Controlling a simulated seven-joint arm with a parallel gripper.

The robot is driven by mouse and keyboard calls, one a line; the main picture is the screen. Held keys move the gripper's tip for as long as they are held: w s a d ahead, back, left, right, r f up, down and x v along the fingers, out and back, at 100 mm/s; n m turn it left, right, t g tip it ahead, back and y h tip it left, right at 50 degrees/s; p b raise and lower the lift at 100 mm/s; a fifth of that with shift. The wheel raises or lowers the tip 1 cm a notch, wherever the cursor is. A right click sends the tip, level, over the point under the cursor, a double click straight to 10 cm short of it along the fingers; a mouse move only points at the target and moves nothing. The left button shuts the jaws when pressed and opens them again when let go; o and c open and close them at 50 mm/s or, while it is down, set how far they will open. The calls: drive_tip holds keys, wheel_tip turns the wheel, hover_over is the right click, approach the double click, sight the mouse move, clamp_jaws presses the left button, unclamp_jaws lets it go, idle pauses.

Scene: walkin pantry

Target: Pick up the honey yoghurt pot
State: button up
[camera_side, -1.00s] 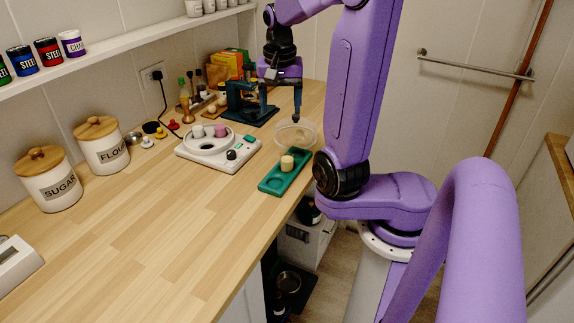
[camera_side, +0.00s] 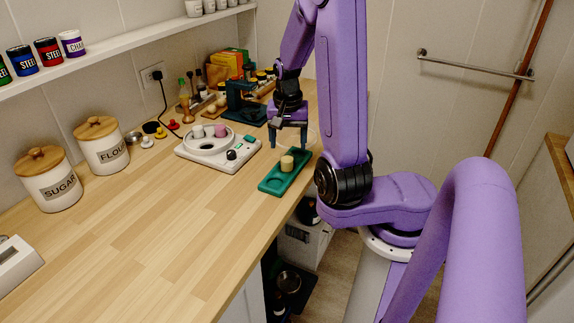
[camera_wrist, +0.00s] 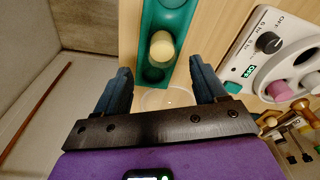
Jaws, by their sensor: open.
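A small pale-yellow pot, which looks like the honey yoghurt pot (camera_side: 287,164), stands upright in the green tray (camera_side: 270,186). In the wrist view the pot (camera_wrist: 161,46) sits in the tray's middle part, ahead of the fingertips and roughly centred between them. My gripper (camera_side: 288,143) is open and empty, pointing down above and just behind the pot, apart from it. In the wrist view both fingers of my gripper (camera_wrist: 160,72) are spread, with nothing between them but the background below.
A white appliance (camera_side: 225,160) with grey and pink pots (camera_side: 220,131) stands left of the tray. A clear bowl (camera_side: 313,137) is behind the tray, partly hidden by my gripper. Bottles and a dark-green stand (camera_side: 243,112) are further back.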

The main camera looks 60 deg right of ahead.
sight(287, 156)
drive_tip(key=shift+w+d+f, duration=0.15)
drive_tip(key=shift+f, duration=1.35)
drive_tip(key=shift+w+d+f, duration=0.1)
drive_tip(key=shift+w+f, duration=0.05)
drive_tip(key=shift+f, duration=1.35)
drive_tip(key=c, duration=1.2)
